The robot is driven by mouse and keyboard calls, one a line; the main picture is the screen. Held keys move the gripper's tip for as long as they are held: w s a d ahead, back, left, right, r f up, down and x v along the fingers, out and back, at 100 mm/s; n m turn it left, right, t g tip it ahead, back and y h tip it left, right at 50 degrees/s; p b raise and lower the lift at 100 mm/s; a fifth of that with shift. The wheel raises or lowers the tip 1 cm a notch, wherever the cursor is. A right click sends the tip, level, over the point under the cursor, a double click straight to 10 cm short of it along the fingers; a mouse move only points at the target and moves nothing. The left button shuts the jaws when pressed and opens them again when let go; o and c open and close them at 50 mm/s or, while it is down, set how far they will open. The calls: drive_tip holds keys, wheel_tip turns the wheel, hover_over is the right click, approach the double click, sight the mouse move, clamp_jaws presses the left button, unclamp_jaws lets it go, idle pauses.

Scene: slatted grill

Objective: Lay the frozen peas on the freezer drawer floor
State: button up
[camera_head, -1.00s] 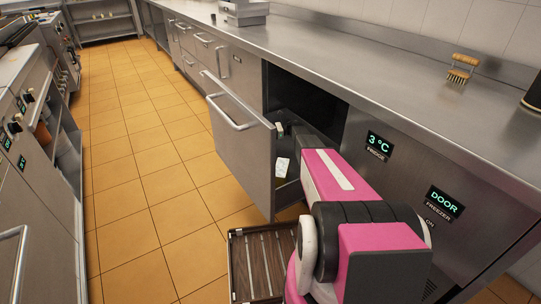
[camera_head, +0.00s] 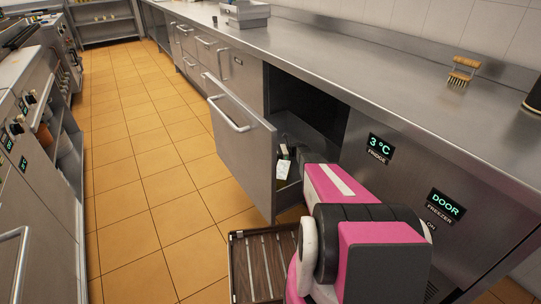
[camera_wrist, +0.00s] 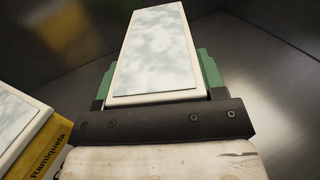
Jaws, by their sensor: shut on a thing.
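A pale box with a frosty white-green face, which I take to be the frozen peas (camera_wrist: 155,50), is in my gripper (camera_wrist: 155,75) in the wrist view. Green finger pads press on its two sides. In the head view my gripper (camera_head: 287,153) is low inside the open drawer (camera_head: 236,150), mostly hidden by my pink arm. The drawer floor (camera_wrist: 265,70) shows as dark grey metal around the box. I cannot tell whether the box touches the floor.
A second pale box with a yellow side marked "Ramiqueta" (camera_wrist: 50,150) lies at the left in the wrist view, beside the held box. The drawer front stands out from the counter (camera_head: 330,70).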

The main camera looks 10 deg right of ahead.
drive_tip(key=o, duration=1.3)
drive_tip(key=shift+d, duration=3.75)
